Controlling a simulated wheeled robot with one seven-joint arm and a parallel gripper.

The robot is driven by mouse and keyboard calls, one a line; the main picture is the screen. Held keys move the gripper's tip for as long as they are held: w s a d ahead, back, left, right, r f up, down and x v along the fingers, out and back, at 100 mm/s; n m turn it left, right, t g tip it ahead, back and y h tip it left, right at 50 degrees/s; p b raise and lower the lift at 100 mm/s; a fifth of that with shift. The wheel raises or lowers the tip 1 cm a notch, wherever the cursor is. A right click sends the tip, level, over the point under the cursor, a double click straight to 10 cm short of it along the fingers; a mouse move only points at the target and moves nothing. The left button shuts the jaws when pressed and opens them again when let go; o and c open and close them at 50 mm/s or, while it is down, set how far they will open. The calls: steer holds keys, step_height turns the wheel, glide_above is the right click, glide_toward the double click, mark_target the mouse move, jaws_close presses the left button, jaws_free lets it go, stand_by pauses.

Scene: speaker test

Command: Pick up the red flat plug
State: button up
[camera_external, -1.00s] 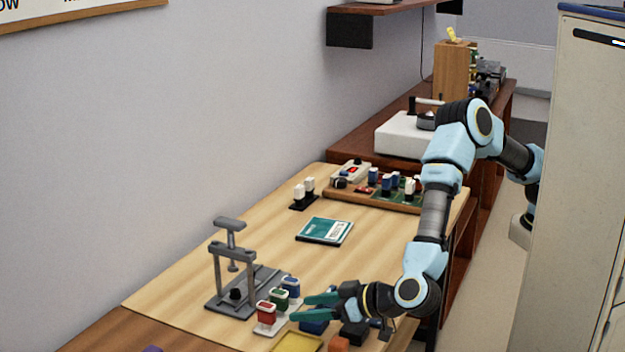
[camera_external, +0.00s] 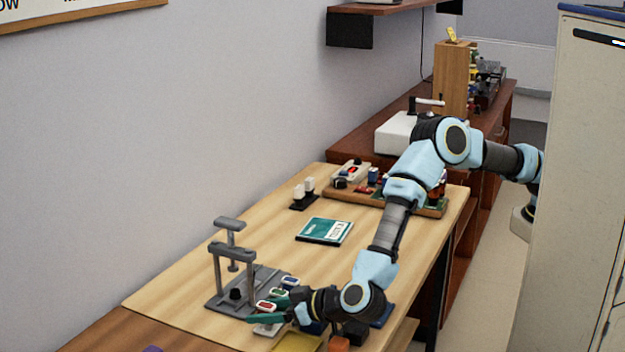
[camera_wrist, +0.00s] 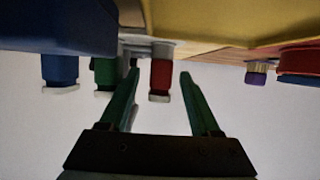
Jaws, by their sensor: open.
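The red flat plug (camera_wrist: 160,72) shows between my two green fingertips in the wrist view, with a light grey tip. In the outside view the red plug (camera_external: 266,305) is at the front of a short row, partly hidden by my gripper (camera_external: 259,311). My gripper is open, with a finger to either side of the plug; I cannot tell whether either touches it. A green plug (camera_wrist: 105,72) and a blue plug (camera_wrist: 60,70) stand beside it, and the green one is close to one finger.
A grey press stand (camera_external: 232,255) stands just behind the plugs. A yellow tray (camera_external: 297,342) and an orange block (camera_external: 339,343) lie near the table's front edge. A teal box (camera_external: 324,231) lies farther back, with bare wooden table around it.

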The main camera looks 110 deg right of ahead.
steer(key=shift+c, duration=0.3)
jaws_close()
stand_by(0.3)
